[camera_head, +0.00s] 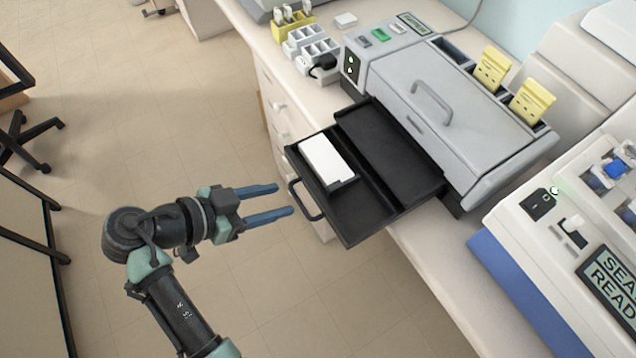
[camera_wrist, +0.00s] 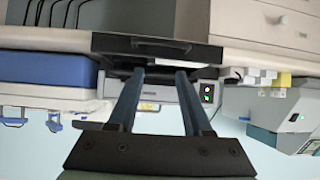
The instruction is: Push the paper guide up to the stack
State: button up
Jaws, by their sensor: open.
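A white paper stack (camera_head: 324,157) lies in the left part of a pulled-out black tray (camera_head: 372,232) in the head view. A small dark piece, which looks like the paper guide (camera_head: 343,185), is at the stack's near end; I cannot tell whether it touches the stack. My gripper (camera_head: 284,199) is open and empty, its two blue fingers pointing right towards the tray's handle side, apart from the stack and guide.
The tray has a handle (camera_head: 303,200) on its left front. It extends from a grey machine (camera_head: 455,95) with yellow slide holders (camera_head: 491,68). White racks (camera_head: 312,45) stand behind left. A white device with a blue side (camera_head: 530,300) is at right. Open floor lies left.

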aim_at(335, 186)
jog(key=w+d+f+p, duration=0.1)
jog(key=d, duration=0.1)
jog(key=w+d+f+h, duration=0.1)
jog(key=w+d, duration=0.1)
jog(key=d, duration=0.1)
jog(key=w+d+f+h+p, duration=0.1)
jog(key=w+d, duration=0.1)
jog(key=d, duration=0.1)
jog(key=shift+d+f+m+t+p, duration=0.2)
jog(key=shift+m+t+p, duration=0.1)
jog(key=shift+p, duration=0.05)
jog(key=shift+c, duration=0.2)
grip_shut()
dwell(0.8)
dwell(0.5)
